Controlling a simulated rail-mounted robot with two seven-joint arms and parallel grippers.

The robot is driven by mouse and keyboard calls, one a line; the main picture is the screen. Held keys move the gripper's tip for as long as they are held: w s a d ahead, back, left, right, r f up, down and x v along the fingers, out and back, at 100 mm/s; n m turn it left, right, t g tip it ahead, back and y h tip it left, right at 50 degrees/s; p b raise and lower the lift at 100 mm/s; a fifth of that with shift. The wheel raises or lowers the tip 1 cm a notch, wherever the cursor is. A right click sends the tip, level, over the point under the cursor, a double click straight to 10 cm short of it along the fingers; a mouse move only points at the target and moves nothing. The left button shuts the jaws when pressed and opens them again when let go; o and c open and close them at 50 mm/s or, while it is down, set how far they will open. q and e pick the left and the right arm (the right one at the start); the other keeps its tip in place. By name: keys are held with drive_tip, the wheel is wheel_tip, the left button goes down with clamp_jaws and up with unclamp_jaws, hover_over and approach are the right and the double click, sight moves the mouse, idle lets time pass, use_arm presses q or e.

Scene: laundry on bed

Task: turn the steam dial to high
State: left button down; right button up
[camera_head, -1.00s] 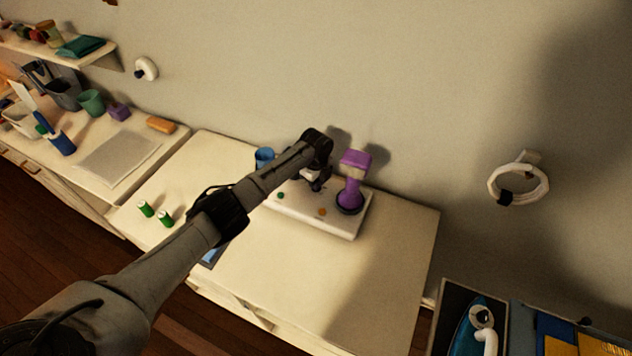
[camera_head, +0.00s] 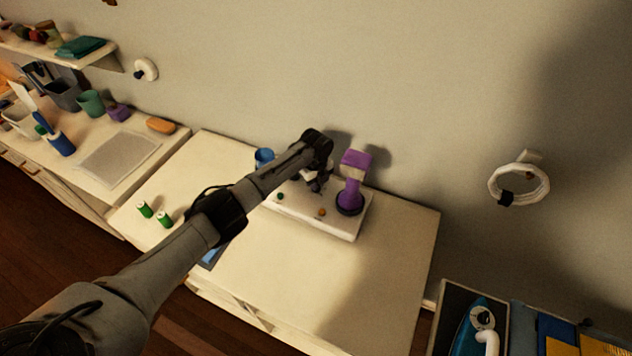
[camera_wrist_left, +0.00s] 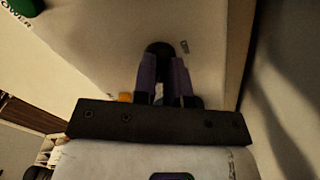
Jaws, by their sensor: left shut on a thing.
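The white steam station (camera_head: 325,222) stands on the cream table, with a purple steamer (camera_head: 353,182) upright at its right end. My left gripper (camera_head: 316,184) is over the back of the station, left of the steamer. In the left wrist view my left gripper (camera_wrist_left: 165,66) has its two fingers close together on a dark round dial (camera_wrist_left: 158,48). A small dark mark is on the white top beside the dial, too small to read. The dial is mostly hidden by my arm in the head view. My right gripper is out of view.
A green button (camera_head: 281,196) and an orange button (camera_head: 322,212) sit on the station's front. A blue cup (camera_head: 264,157) stands behind my arm. A blue iron (camera_head: 478,325) is at bottom right. The table's right front is clear.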

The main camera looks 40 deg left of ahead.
use_arm(q)
drive_tip(key=c, duration=1.2)
unclamp_jaws()
drive_tip(key=shift+o, duration=0.2)
drive_tip(key=shift+r, duration=0.1)
wheel_tip(320, 180, up, 14)
